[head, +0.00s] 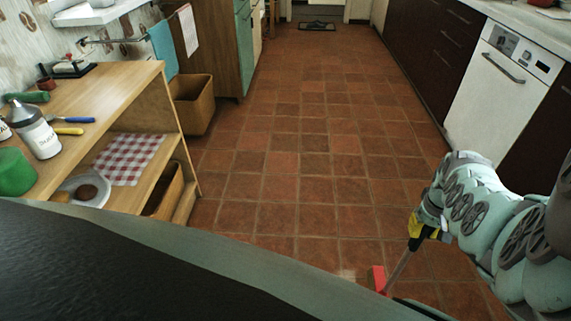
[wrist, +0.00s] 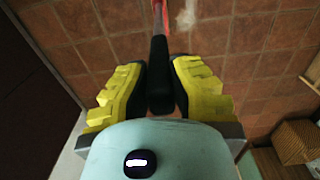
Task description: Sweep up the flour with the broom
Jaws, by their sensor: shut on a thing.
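My gripper (head: 422,232) is shut on the broom, low at the right of the head view. In the wrist view, the yellow fingers of my gripper (wrist: 159,85) stand on both sides of the broom's black handle (wrist: 159,70). The broom's thin shaft (head: 398,270) slants down to a red head (head: 378,279) near the floor; I cannot tell whether it touches. A pale patch of flour (head: 347,273) lies on the tiles just left of the red head. The flour (wrist: 186,17) also shows in the wrist view, right of the shaft. My own body hides part of the near floor.
A wooden shelf unit (head: 150,100) with bottles and tools stands at the left. A wooden bin (head: 195,105) stands behind it. A white dishwasher (head: 497,95) and dark cabinets line the right. The tiled floor (head: 300,130) between is clear.

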